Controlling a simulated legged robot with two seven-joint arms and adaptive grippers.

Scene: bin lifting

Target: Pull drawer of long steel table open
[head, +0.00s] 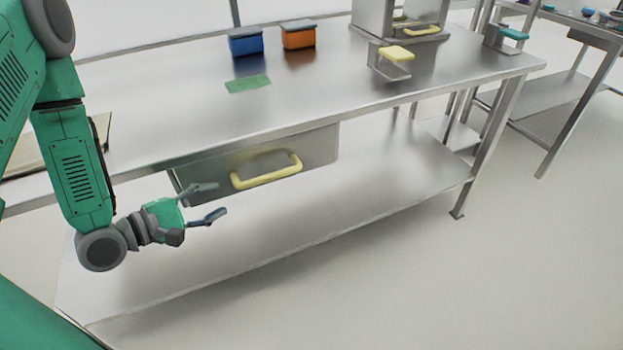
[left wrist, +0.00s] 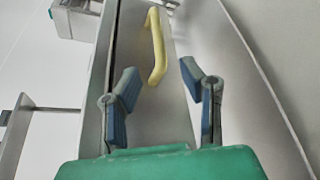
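The long steel table (head: 330,95) runs across the head view. Its drawer (head: 318,146) hangs under the front edge, and its front carries a yellow handle (head: 268,176). The drawer looks shut or nearly so; I cannot tell exactly. My left gripper (head: 212,202) is open and empty, just left of the handle and apart from it. In the left wrist view the handle (left wrist: 156,48) lies beyond and between the open fingers of my left gripper (left wrist: 157,88), against the drawer front (left wrist: 150,120). My right gripper is not in view.
A lower shelf (head: 300,225) lies below the drawer. Open floor (head: 520,270) is at the right.

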